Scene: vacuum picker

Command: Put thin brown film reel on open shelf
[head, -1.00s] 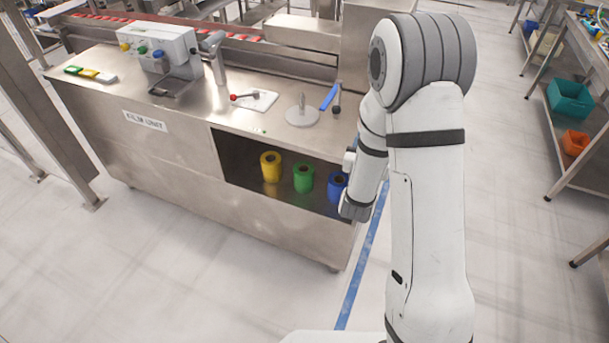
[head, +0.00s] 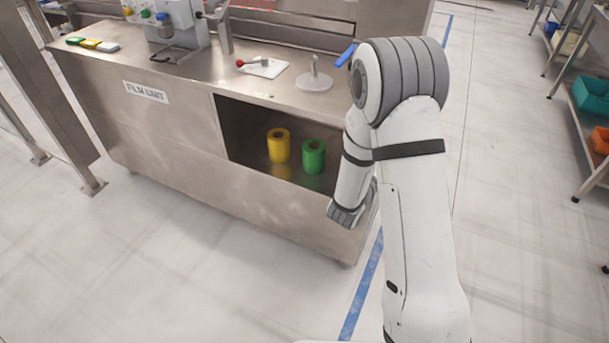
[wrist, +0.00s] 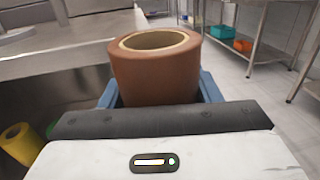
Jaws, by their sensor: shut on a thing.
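The brown film reel (wrist: 155,75) stands upright in my gripper in the wrist view, its hollow core facing up. My gripper (wrist: 160,95) is shut on it, with blue finger parts showing on both sides of the reel. In the head view my arm hides the gripper and the brown reel. The open shelf (head: 238,132) is a recess in the front of the steel film unit. A yellow reel (head: 279,146) and a green reel (head: 313,157) stand upright in it. The right end of the shelf is hidden behind my arm.
The unit's steel top (head: 215,75) carries a peg on a round base (head: 314,80) and a white plate with a red-knobbed lever (head: 262,67). The shelf's left part looks clear. Racks with teal (head: 592,95) and orange bins stand at the right.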

